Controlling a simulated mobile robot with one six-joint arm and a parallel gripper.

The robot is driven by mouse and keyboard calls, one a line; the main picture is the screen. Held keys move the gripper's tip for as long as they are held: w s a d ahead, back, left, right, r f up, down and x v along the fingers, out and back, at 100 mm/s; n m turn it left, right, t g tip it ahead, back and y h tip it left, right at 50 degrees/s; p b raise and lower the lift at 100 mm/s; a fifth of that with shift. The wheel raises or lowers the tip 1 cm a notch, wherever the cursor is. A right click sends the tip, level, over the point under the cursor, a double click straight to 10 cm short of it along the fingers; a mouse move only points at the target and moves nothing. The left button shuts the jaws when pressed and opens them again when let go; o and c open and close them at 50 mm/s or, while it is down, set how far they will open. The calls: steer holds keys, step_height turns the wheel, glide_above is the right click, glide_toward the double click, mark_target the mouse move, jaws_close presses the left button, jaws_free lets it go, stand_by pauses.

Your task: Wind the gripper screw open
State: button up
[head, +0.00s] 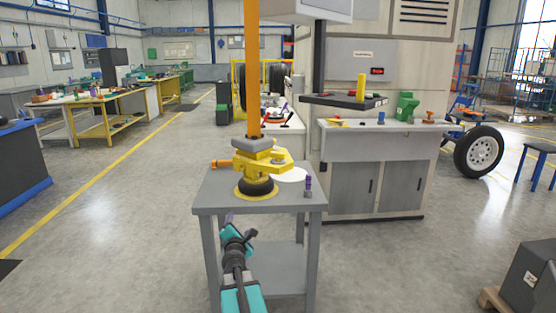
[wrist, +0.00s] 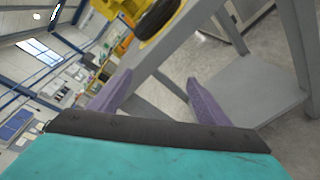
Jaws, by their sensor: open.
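A yellow clamp fixture (head: 262,158) stands on a grey table (head: 215,193), under a tall orange column (head: 252,80). An orange screw end (head: 221,164) sticks out from its left side; this looks like the gripper screw. A black round base (head: 257,186) sits below the yellow body. My gripper (head: 240,224) is in front of the table, below its top edge, apart from the screw. In the wrist view my gripper (wrist: 160,77) has its two purple fingers spread, with nothing between them. Part of the yellow fixture (wrist: 112,8) shows at the top there; the screw cannot be made out.
A white disc (head: 290,174) and a small purple-topped item (head: 308,186) are on the table's right. A grey cabinet (head: 372,180) with a bench top stands behind right. A wheel (head: 480,152) is farther right. The floor left of the table is clear.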

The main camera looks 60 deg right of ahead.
steer(key=s+d+r+n+t, duration=0.1)
steer(key=s+d+r+n, duration=0.15)
steer(key=r, duration=0.35)
steer(key=s+d+r+n+t, duration=0.1)
steer(key=s+d+r+n, duration=0.1)
steer(key=d+r+n, duration=0.3)
steer(key=n+p, duration=0.2)
steer(key=n, duration=0.2)
glide_toward(278, 156)
steer(key=v, duration=0.3)
steer(key=shift+a+f+h, duration=0.15)
steer(key=shift+f+h, duration=0.1)
steer(key=shift+h, duration=0.05)
steer(key=shift+b+x, duration=0.75)
steer(key=shift+x, duration=6.15)
steer(key=c, duration=1)
steer(key=shift+c, duration=0.2)
